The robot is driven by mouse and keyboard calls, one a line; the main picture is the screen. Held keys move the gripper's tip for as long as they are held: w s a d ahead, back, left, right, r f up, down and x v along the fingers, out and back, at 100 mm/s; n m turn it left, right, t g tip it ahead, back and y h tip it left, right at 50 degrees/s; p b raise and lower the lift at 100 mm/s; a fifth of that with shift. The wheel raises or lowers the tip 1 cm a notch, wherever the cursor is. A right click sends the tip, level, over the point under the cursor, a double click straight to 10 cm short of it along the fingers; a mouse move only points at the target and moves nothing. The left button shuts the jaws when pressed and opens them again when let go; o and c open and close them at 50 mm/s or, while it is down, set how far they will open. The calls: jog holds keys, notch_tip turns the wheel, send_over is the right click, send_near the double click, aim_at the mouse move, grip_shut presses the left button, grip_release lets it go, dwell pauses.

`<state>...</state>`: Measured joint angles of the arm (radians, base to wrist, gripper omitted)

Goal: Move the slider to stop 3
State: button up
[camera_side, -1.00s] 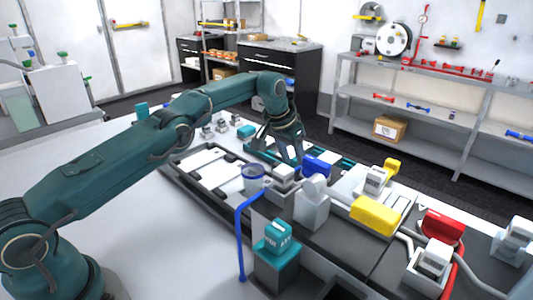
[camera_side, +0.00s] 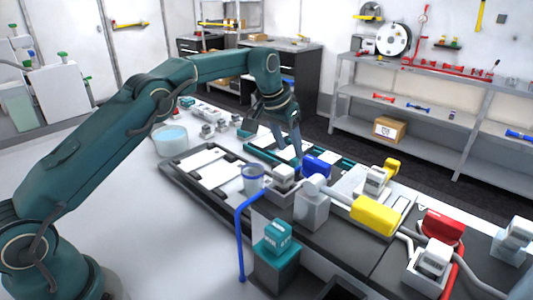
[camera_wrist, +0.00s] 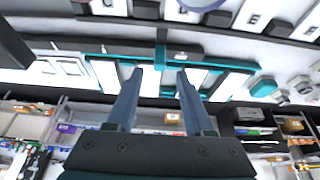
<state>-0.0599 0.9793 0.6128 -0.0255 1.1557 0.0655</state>
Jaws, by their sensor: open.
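A teal-framed track with white panels (camera_side: 262,155) lies on the bench beneath my gripper. It also shows across the middle of the wrist view (camera_wrist: 218,66). A teal upright piece (camera_wrist: 161,36) with a dark crossbar stands at the track's middle in the wrist view and looks like the slider. I cannot read which stop it is at. My gripper (camera_side: 274,142) is open and points down over the track. In the wrist view its two fingers (camera_wrist: 158,72) are apart with nothing between them, and the teal piece appears beyond the gap. In the side view the slider cannot be made out.
A blue pipe (camera_side: 240,235) rises at the bench's near edge. A basin (camera_side: 170,140) stands at the bench's left end.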

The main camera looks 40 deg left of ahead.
jog(key=c, duration=0.3)
jog(key=shift+s+a+n, duration=0.15)
jog(key=shift+a+n, duration=0.2)
jog(key=shift+n, duration=0.05)
grip_shut()
jog(key=s+a+n+g+h, duration=0.1)
jog(key=s+a+n+g, duration=0.25)
jog(key=a+n, duration=0.3)
jog(key=n+g+h, duration=0.1)
jog(key=n+h, duration=0.2)
jog(key=n, duration=0.8)
send_near(235, 193)
jog(key=shift+x, duration=3.2)
jog(key=shift+a+f, duration=0.1)
jog(key=d, duration=1.6)
jog(key=shift+d, duration=0.2)
